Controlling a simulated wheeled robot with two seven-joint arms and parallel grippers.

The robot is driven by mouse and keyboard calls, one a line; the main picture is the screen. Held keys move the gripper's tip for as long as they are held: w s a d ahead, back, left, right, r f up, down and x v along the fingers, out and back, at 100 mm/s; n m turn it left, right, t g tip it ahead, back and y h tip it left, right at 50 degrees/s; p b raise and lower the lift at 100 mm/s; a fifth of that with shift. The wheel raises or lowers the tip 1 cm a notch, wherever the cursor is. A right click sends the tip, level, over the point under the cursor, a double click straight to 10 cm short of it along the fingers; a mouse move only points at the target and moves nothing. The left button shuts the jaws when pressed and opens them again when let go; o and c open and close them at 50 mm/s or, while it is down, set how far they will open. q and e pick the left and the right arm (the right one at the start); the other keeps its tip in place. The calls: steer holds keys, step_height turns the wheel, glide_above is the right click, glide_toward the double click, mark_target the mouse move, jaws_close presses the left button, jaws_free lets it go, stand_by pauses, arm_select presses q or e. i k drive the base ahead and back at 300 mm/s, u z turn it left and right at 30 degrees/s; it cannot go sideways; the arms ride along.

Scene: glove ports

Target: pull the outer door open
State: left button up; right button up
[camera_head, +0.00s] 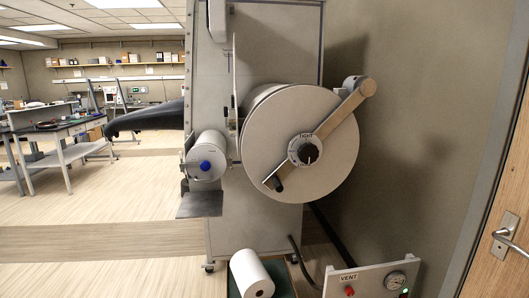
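The outer door appears to be the large round pale disc (328,165) on the end of a wide drum that sticks out from the grey cabinet (228,235). A dark hub (309,153) with a lettered ring sits at the middle. The disc looks flush with the drum; I see no gap. Neither of my grippers shows in this view.
A smaller cylinder with a blue knob (205,165) and a grey shelf (200,204) are left of the disc. A VENT panel (372,279) with red button and gauge stands low right. A white roll (250,273) lies below. A wooden door (505,215) is at right.

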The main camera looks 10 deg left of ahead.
mark_target(366, 87)
steer(key=k, duration=0.65)
steer(key=z, duration=0.85)
steer(key=i, duration=1.1)
steer(key=u, duration=0.15)
